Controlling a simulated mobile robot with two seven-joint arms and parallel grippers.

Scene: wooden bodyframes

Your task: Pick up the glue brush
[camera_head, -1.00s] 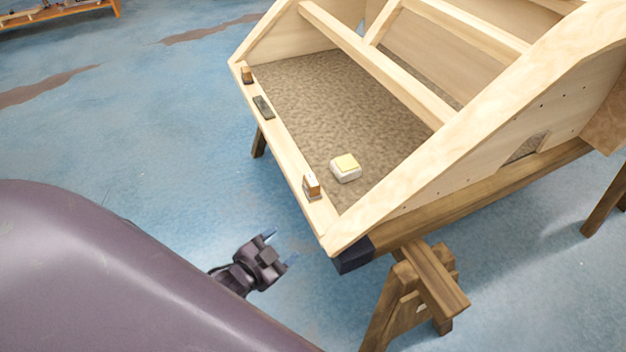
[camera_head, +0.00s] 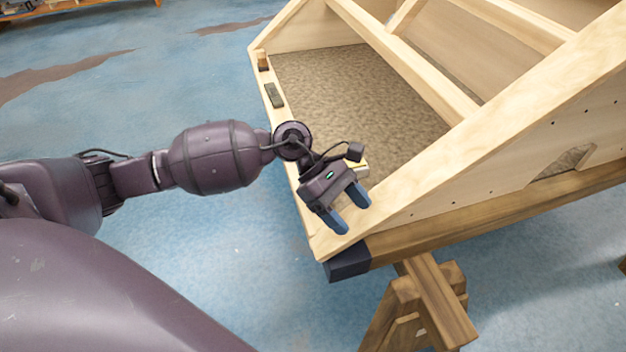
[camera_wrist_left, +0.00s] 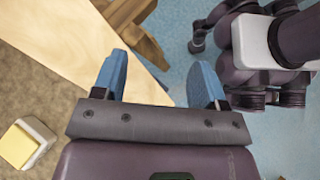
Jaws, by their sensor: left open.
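I cannot make out a glue brush for certain in any view. My left gripper (camera_head: 347,208) is open and empty, above the near corner of the wooden frame (camera_head: 412,203). Its two blue fingers show apart in the left wrist view (camera_wrist_left: 160,82), with nothing between them. A white block with a yellow top (camera_head: 363,170) sits on the brown panel just behind the gripper, partly hidden by it. It also shows at the lower left of the left wrist view (camera_wrist_left: 22,143). The arm and gripper hide part of the front rail.
A dark flat object (camera_head: 274,95) and a small brown block (camera_head: 263,61) lie on the frame's left rail. The frame rests on a wooden trestle (camera_head: 425,305). A slanted beam (camera_head: 405,60) crosses above the panel. The blue floor left of the frame is clear.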

